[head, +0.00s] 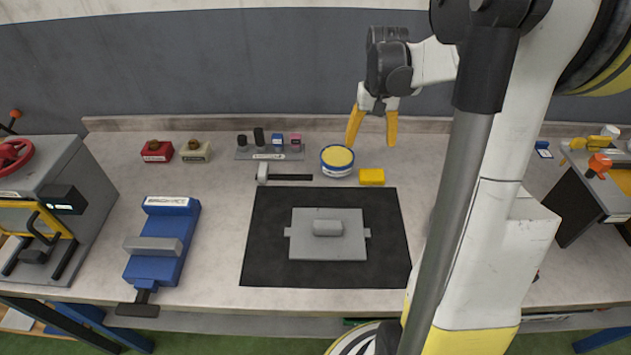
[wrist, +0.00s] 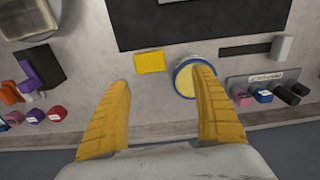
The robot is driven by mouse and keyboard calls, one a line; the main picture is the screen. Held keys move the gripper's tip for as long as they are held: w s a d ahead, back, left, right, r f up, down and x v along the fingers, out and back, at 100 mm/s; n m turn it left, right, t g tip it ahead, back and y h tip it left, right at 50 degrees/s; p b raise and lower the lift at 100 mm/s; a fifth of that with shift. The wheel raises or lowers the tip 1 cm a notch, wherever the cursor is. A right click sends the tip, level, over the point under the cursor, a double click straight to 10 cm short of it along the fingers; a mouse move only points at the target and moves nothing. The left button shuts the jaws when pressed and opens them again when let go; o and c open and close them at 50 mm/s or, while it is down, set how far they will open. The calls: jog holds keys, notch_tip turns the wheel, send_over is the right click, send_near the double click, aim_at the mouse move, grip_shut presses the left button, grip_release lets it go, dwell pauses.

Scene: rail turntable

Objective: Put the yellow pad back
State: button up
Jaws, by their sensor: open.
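The yellow pad (head: 372,177) is a small flat rectangular block lying on the bench, just right of a round blue-and-white tin (head: 337,171) with a yellow top. My gripper (head: 373,140) is open and empty, pointing down above the back part of the bench, behind the pad in the head view. In the wrist view the yellow pad (wrist: 150,62) lies just beyond the open fingertips (wrist: 161,80), between them sideways. The tin (wrist: 181,82) is partly hidden there by the right finger.
A black mat (head: 265,265) holds a grey plate (head: 310,248) with a grey block. A hammer-like tool (head: 290,177) lies left of the tin. A small rack (head: 270,156) stands behind it. A blue vise (head: 165,245) and red and beige blocks (head: 195,151) are further left. My arm hides bench on the right.

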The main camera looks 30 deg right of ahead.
jog(key=s+a+r+n+t, duration=0.1)
jog(key=s+a+r, duration=0.15)
jog(key=a, duration=0.45)
jog(key=s+a+r+n+t, duration=0.1)
jog(key=a+r+n+t, duration=0.1)
jog(key=a+r, duration=0.35)
jog(key=s+a+n+t, duration=0.1)
jog(key=s+a, duration=0.3)
jog(key=a, duration=0.3)
jog(key=s+a+f+n+t, duration=0.1)
jog(key=s+a+t, duration=0.1)
jog(key=s+a, duration=0.2)
jog(key=a, duration=0.3)
jog(key=shift+s+n+t, duration=0.25)
jog(key=shift+n+t, duration=0.05)
jog(key=shift+n, duration=0.1)
jog(key=shift+f, duration=0.1)
jog(key=shift+f+b, duration=0.45)
jog(key=shift+b, duration=0.1)
